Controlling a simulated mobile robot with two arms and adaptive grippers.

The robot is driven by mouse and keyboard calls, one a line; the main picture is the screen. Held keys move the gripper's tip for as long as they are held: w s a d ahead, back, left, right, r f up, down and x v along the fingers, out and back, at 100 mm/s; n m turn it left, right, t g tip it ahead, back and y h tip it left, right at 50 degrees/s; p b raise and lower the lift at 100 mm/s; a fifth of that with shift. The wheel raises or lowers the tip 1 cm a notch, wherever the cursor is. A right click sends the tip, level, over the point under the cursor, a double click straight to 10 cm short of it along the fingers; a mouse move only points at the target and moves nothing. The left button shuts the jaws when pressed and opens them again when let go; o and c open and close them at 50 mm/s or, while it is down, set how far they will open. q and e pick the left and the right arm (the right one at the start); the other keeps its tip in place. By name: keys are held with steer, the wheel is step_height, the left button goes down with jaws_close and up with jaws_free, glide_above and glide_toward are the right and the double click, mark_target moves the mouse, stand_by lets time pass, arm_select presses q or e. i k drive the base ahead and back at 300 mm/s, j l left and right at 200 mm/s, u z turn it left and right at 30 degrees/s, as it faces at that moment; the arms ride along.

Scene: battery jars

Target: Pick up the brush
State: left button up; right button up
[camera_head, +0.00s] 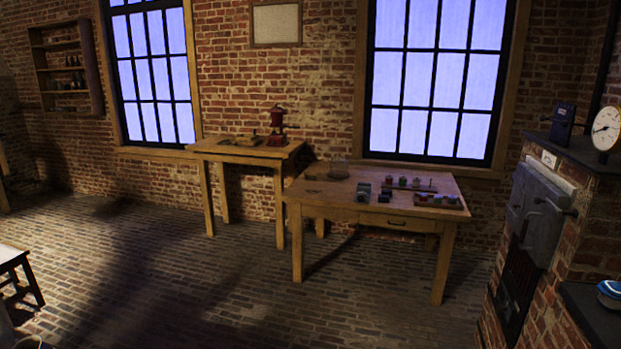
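I cannot make out a brush for certain in the head view. Small flat items (247,141), too small to identify, lie on the back wooden table beside a red hand-mill-like device (277,120). Neither of my grippers is in view.
Open brick floor (190,275) lies in front of the tables. A brick furnace (545,210) with a metal door and a white dial gauge (606,128) stands at the right. A white-topped stool (12,255) is at the left edge. A wall shelf (66,68) hangs back left.

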mark_target(309, 176)
steer(key=i+l+z, duration=0.2)
steer(key=i, duration=0.2)
steer(key=i+l+z, duration=0.15)
steer(key=i, duration=0.25)
steer(key=i+u, duration=0.15)
steer(key=i, duration=0.3)
steer(key=i+l+u, duration=0.2)
steer(key=i, duration=0.25)
steer(key=i+l+u, duration=0.15)
steer(key=i, duration=0.3)
steer(key=i+l+u, duration=0.15)
steer(key=i, duration=0.3)
steer(key=i+j+u, duration=0.2)
steer(key=i+u, duration=0.2)
steer(key=i, duration=0.2)
steer(key=i+u, duration=0.35)
steer(key=i, duration=0.25)
steer(key=i+l+u, duration=0.1)
steer(key=i+u, duration=0.3)
steer(key=i, duration=0.25)
